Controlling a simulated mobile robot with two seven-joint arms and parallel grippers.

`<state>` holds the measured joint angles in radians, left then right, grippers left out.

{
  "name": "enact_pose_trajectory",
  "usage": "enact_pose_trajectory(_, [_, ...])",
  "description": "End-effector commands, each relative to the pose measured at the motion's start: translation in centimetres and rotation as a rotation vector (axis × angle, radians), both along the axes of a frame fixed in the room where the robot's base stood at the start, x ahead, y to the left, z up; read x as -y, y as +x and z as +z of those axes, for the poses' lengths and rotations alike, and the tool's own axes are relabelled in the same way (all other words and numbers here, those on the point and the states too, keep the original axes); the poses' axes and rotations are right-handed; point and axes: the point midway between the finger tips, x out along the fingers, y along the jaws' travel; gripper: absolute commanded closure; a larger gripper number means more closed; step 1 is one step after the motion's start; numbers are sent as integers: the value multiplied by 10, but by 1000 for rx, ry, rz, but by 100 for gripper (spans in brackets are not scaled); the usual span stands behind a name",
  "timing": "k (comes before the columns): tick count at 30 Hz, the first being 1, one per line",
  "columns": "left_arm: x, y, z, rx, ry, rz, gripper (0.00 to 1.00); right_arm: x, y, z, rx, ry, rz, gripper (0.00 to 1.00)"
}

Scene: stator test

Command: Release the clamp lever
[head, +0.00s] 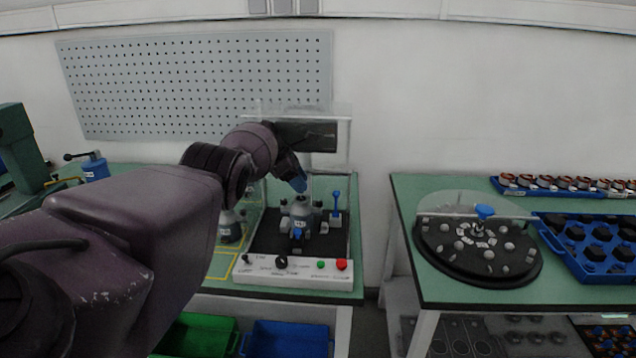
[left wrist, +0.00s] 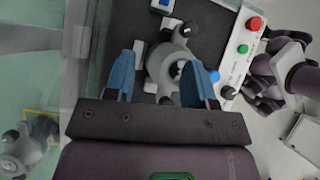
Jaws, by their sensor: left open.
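The grey clamping fixture (head: 299,222) stands on a dark mat in the test station, with dark knobs on its arms and a blue part at its front. A lever with a blue handle (head: 337,203) stands upright just right of it. My left gripper (head: 299,183) is over the fixture, fingers pointing down. In the left wrist view its blue fingers (left wrist: 164,72) are open and spread on either side of the fixture's round middle (left wrist: 166,68), with nothing seen held. I cannot tell whether they touch it. A blue-and-white part shows at that view's top edge (left wrist: 162,5).
A white control panel (head: 293,270) with knobs, a green button and a red button lies in front of the fixture. A clear guard and dark screen (head: 306,136) stand behind. Another grey fixture (head: 230,228) is left. A round dark turntable (head: 478,252) is on the right table.

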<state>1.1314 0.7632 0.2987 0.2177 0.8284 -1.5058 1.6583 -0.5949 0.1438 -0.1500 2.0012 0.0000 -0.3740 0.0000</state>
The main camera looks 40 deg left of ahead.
Motion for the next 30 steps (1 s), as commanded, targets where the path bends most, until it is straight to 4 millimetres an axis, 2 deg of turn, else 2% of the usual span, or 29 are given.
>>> enact_pose_trajectory(3, [-18, -11, -1, -1, 0, 3, 50, 0, 0, -2, -1, -1, 0, 63])
enact_pose_trajectory(10, [-36, -22, -1, -2, 0, 1, 50, 0, -1, -3, -5, -1, 2, 63])
enact_pose_trajectory(30, [-38, -23, 0, -1, -1, -1, 50, -1, 3, -1, 4, 0, 3, 63])
